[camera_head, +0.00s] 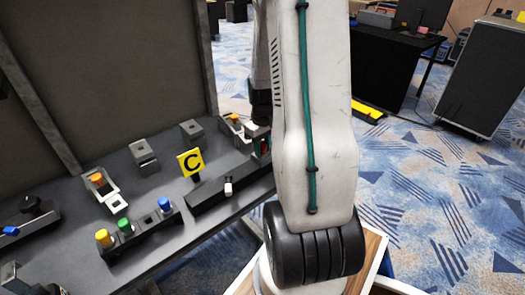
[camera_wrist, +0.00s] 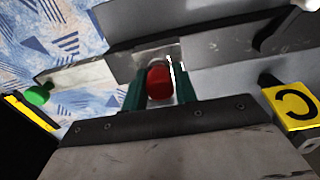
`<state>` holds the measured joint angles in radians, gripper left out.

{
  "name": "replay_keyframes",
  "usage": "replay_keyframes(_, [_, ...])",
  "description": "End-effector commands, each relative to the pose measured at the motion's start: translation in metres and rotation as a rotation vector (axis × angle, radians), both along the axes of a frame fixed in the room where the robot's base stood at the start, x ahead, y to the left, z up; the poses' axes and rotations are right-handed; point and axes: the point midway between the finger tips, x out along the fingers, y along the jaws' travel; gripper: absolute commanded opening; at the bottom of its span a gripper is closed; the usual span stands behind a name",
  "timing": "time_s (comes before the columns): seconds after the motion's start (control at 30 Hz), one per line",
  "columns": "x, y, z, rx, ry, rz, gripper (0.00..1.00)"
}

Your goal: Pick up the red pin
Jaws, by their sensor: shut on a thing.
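The red pin (camera_wrist: 158,82) shows in the wrist view between the two dark green fingers of my gripper (camera_wrist: 159,90). The fingers are shut on it, one on each side. Its lower part is hidden, and I cannot tell whether it is clear of the grey block around it. In the head view my gripper (camera_head: 262,145) is at the right end of the dark shelf (camera_head: 70,205), partly behind my arm. The pin is too small there to make out clearly.
A yellow C sign (camera_head: 190,162) stands left of my gripper, near a white pin (camera_head: 228,186) in a long dark block. Yellow (camera_head: 103,238), green (camera_head: 124,226) and blue (camera_head: 164,204) pins stand further left. A dark upright panel (camera_head: 120,70) rises behind the shelf.

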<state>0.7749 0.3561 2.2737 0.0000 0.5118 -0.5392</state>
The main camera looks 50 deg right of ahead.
Motion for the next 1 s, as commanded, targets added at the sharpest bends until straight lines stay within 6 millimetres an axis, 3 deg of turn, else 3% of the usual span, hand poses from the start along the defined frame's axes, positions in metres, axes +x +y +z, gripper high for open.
replay_keyframes(0.17, [0.001, -0.001, 0.006, -0.001, -0.002, 0.000, 0.04])
replay_keyframes(0.63, [0.001, -0.001, 0.089, -0.003, -0.002, 0.000, 0.04])
replay_keyframes(1.0, [0.000, 0.000, 0.100, 0.000, 0.000, 0.000, 0.04])
